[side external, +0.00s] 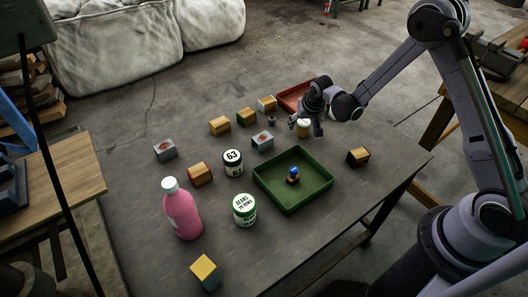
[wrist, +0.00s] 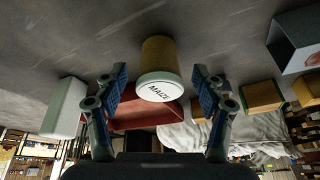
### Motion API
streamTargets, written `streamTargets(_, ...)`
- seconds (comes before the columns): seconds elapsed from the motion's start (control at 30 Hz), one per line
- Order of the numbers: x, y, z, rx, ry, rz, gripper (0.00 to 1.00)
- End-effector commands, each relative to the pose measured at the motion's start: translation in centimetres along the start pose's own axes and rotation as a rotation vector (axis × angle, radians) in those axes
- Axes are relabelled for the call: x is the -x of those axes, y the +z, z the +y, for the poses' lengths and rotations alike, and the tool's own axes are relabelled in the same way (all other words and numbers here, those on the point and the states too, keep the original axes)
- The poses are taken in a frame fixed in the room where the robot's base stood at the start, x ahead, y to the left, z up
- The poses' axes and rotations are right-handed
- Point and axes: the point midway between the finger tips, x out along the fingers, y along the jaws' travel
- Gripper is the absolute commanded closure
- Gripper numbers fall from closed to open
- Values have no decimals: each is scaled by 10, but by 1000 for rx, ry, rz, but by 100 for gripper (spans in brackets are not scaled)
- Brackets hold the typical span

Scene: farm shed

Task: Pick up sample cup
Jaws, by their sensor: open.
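A yellow-brown cup (wrist: 158,58) with a white lid marked MAIZE appears between my gripper's fingers in the wrist view. In the side view this small cup (side external: 303,128) stands on the table, right beside the fingers. My gripper (wrist: 160,88) is open, with one blue-padded finger on each side of the cup's lid in the picture; contact cannot be told. In the side view my gripper (side external: 313,127) reaches down at the far part of the table and partly hides what is behind it. A dark-and-white cup marked 63 (side external: 232,163) and a white-and-green BEANS cup (side external: 244,210) stand nearer.
A green tray (side external: 265,185) holds a small blue-topped object (side external: 293,174). A red tray (side external: 289,98) lies behind my gripper. Several blocks, including one at the right (side external: 358,157), and a pink bottle (side external: 182,210) stand around. The table's near right part is clear.

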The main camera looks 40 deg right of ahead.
Motion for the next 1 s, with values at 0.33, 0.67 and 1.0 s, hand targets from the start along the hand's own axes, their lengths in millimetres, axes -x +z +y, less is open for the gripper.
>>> streamTargets(0.33,-6,0,0,0,0,0,30)
streamTargets(0.67,-6,0,0,0,0,0,91)
streamTargets(1.0,-2,-2,0,0,0,0,91)
